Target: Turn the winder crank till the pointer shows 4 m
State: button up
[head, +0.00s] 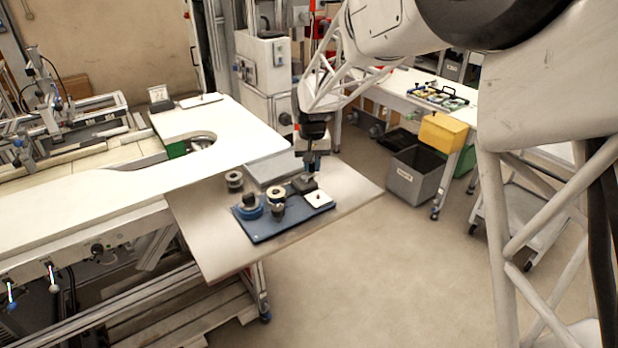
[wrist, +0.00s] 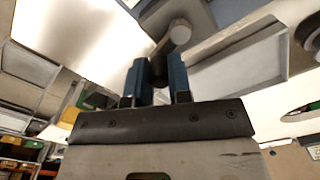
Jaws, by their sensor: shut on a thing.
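The winder stands on a blue base board (head: 262,228) on the table in the head view. It carries a blue reel (head: 248,208), a tan-rimmed reel (head: 276,195), a dark block (head: 304,184) and a small white plate (head: 319,198) with a dark mark. The mark is too small to read as a pointer or scale value. My gripper (head: 309,168) reaches down over the back right of the board. In the wrist view its blue fingers (wrist: 158,78) are shut on a dark crank handle (wrist: 159,66). A grey round-ended part (wrist: 180,31) shows beyond. The crank arm is mostly hidden.
A loose dark reel (head: 234,180) stands left of the board. A shallow grey tray (head: 272,168) lies behind it. The table's front edge (head: 250,267) is close to the board, with bare tabletop at right. My arm covers the upper right of the head view.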

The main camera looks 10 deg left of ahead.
jog(key=shift+s+d, duration=0.3)
jog(key=shift+d, duration=0.05)
dwell(0.3)
jog(key=o, duration=0.8)
jog(key=shift+c, duration=0.2)
jog(key=shift+r, duration=0.1)
jog(key=shift+r, duration=3.4)
